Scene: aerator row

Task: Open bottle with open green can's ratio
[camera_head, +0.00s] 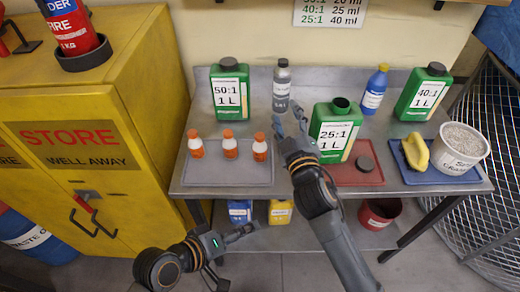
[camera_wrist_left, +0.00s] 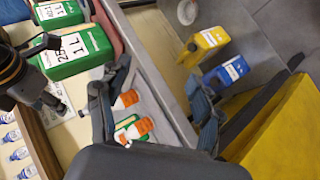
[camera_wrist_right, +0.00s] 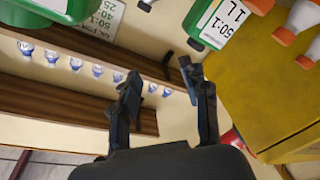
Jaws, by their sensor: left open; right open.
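Green cans marked 50:1 (camera_head: 229,92) and 40:1 (camera_head: 424,92) are capped. Three small white bottles with orange caps, left (camera_head: 195,145), middle (camera_head: 230,146) and right (camera_head: 260,148), stand upright on a grey tray (camera_head: 228,174); their labels are too small to read. My right gripper (camera_head: 287,116) is open and empty, left of the 25:1 can and before a grey bottle (camera_head: 281,88). My left gripper (camera_head: 238,238) is open and empty, low before the bench.
A wall chart (camera_head: 330,12) lists ratios and millilitres; 25:1 shows 40 ml. A blue bottle (camera_head: 374,92), a yellow cloth-like thing (camera_head: 415,152) and a white bucket (camera_head: 458,155) stand right. A yellow cabinet (camera_head: 80,80) borders the bench's left.

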